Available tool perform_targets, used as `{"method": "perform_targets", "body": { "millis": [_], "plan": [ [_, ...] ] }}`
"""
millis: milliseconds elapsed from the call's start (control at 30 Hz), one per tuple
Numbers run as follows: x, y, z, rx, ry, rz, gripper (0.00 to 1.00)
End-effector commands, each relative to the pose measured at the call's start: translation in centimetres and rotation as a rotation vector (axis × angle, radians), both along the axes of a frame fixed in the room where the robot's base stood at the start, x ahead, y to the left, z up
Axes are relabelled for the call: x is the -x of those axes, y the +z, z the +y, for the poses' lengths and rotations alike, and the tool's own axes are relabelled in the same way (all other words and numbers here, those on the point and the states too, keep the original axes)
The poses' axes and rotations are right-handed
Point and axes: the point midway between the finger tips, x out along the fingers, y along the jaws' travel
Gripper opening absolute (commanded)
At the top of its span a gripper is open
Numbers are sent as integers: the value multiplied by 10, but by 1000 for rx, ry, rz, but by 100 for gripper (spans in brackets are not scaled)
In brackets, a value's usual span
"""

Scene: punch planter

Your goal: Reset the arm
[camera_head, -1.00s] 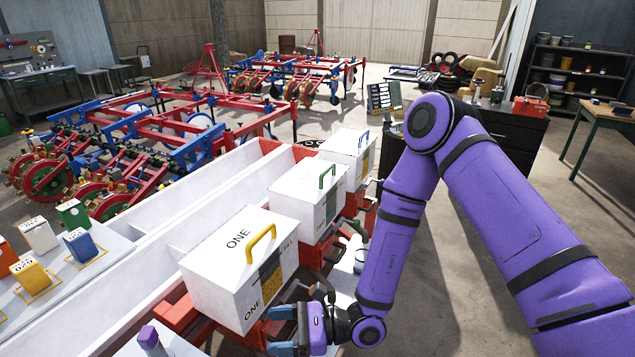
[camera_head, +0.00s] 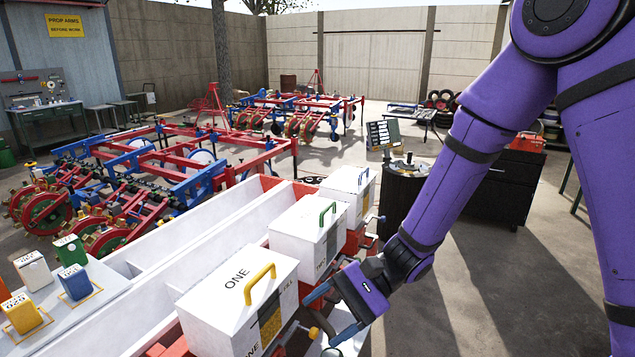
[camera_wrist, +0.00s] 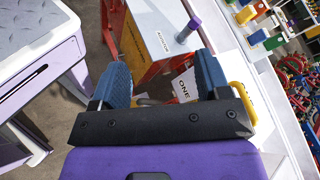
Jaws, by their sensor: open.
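My purple arm bends down from the upper right of the head view. My gripper (camera_head: 326,314) is beside the right side of the front white box (camera_head: 222,312), which is marked ONE and has a yellow handle. Its blue fingers are apart with nothing seen between them. In the wrist view my gripper (camera_wrist: 160,72) also shows open, with part of the ONE box and its yellow handle behind the right finger. I cannot tell from these views whether a finger touches the box.
White boxes with a green handle (camera_head: 327,212) and a blue handle (camera_head: 363,174) stand behind the front box. A white trough (camera_head: 150,318) runs along their left. A dark cabinet (camera_head: 500,192) stands at right. Open concrete floor (camera_head: 455,285) lies right of the boxes.

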Motion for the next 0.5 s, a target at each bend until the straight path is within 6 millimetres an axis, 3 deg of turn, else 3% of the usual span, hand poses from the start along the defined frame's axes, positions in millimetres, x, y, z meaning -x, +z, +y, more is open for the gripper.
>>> {"method": "perform_targets", "body": {
  "millis": [100, 500],
  "plan": [
    [3, 24, -21, 54, 54, -115, 70],
    [21, 87, -96, 285, 187, -474, 70]
  ]
}}
